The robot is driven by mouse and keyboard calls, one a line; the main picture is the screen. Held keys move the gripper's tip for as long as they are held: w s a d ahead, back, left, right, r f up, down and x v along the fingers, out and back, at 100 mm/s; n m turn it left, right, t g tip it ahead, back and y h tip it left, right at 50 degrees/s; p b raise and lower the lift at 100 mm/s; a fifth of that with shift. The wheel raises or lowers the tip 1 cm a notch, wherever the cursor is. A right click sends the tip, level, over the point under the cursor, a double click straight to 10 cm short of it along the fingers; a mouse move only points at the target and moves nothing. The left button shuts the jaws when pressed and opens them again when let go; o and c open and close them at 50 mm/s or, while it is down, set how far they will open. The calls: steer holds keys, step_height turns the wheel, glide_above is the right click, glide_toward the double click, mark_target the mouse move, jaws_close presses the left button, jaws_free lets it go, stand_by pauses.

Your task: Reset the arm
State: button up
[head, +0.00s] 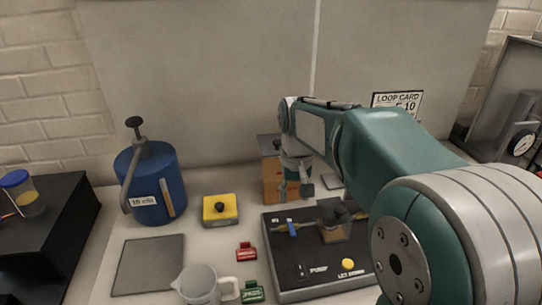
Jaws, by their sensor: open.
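My arm reaches in from the right, teal and grey, over the bench. My gripper (294,190) hangs at its far end, pointing down, with its two fingers apart and nothing seen between them. It is in front of an orange-brown box (272,178) and behind the black pump panel (285,278). The arm hides part of the bench on the right.
A blue cylinder (160,172) with a black knob stands at the left, beside a yellow block (220,210). A grey plate (148,265), a white jug (199,285), a red block (246,252) and a green block (252,291) lie nearer. A loop card (397,103) stands behind.

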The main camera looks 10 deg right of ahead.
steer(key=s+r+t, duration=0.1)
steer(key=s+t, duration=0.4)
steer(key=s, duration=1.5)
steer(key=shift+t, duration=0.3)
